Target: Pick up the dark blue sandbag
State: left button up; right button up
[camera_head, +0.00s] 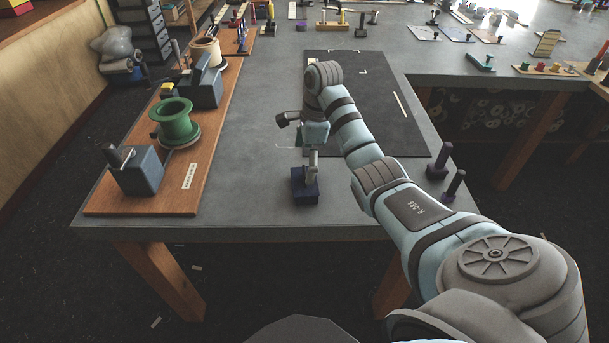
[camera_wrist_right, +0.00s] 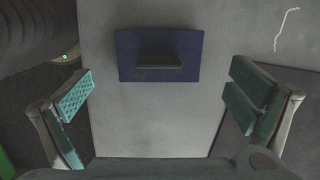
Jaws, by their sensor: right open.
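The dark blue sandbag (camera_head: 304,197) is a small block-like bag on the grey table, near its front edge. In the right wrist view the sandbag (camera_wrist_right: 128,57) lies ahead of my fingers, with a dark raised strip across its middle. My right gripper (camera_head: 308,163) hangs over the sandbag and partly covers it in the head view. In the right wrist view the right gripper (camera_wrist_right: 160,98) is open, its teal pads wide apart with nothing between them. The sandbag lies beyond the fingertips, roughly centred between them. My left gripper is not in view.
A wooden board (camera_head: 215,140) at the left carries a green spool (camera_head: 175,124) and blue-grey blocks. Two dark pegs (camera_head: 454,186) stand at the right front edge. The table just left of the sandbag is clear.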

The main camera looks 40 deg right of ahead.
aim_at(302, 180)
jog(key=f, duration=0.1)
jog(key=f+b, duration=0.1)
jog(key=f, duration=0.1)
jog(key=shift+w+a+f, duration=0.15)
jog(key=shift+w+f, duration=0.05)
jog(key=f, duration=0.3)
jog(key=shift+a+f, duration=0.35)
jog(key=shift+f, duration=0.05)
jog(key=shift+w, duration=0.1)
jog(key=c, duration=0.9)
jog(key=shift+o, duration=0.2)
jog(key=shift+r, duration=0.1)
